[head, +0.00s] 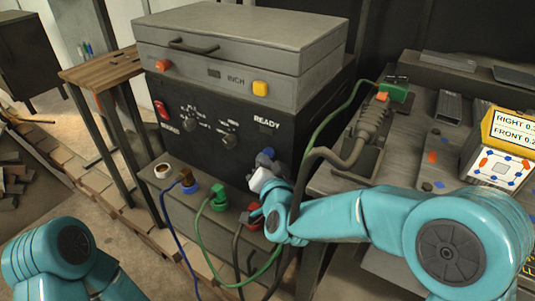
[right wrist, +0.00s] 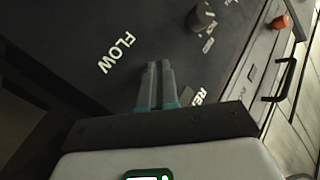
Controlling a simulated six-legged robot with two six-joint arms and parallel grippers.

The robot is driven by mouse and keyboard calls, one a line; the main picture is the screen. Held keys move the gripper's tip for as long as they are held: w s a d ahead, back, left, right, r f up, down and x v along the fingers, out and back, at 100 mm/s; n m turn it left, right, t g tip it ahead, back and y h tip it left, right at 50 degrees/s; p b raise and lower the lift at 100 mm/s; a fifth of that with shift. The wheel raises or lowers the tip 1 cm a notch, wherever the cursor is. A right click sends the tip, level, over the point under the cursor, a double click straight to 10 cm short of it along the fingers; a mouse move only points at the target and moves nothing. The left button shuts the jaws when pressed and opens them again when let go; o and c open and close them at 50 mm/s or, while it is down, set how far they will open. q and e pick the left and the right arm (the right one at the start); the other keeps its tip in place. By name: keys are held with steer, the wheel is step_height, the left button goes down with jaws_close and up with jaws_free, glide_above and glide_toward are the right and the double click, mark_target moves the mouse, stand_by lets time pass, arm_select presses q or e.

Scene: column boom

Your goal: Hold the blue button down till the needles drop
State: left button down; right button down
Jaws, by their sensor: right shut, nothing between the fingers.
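The black front panel (head: 205,130) of the machine carries knobs and the word READY. My right gripper (head: 265,158) is at the panel's lower right, below READY. In the right wrist view its two fingers (right wrist: 159,70) are shut together with nothing between them, tips at the panel beside the word FLOW. A small dark blue shape shows at the gripper in the head view; I cannot tell whether it is the blue button or my fingers. No button shows clearly in the wrist view, and contact cannot be told. No needles are visible. My left gripper is out of view.
Blue (head: 190,187), green (head: 218,198) and red (head: 254,215) plugs with cables stand on the ledge below the panel. A grey ribbed hose (head: 365,140) and green cable lie to the right. A yellow display box (head: 500,140) sits on the right bench.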

steer(key=shift+s+a, duration=0.35)
steer(key=shift+s, duration=0.1)
steer(key=s+a, duration=0.1)
steer(key=s, duration=0.1)
steer(key=s+a, duration=0.2)
steer(key=shift+b, duration=0.35)
steer(key=shift+s, duration=0.1)
stand_by(0.4)
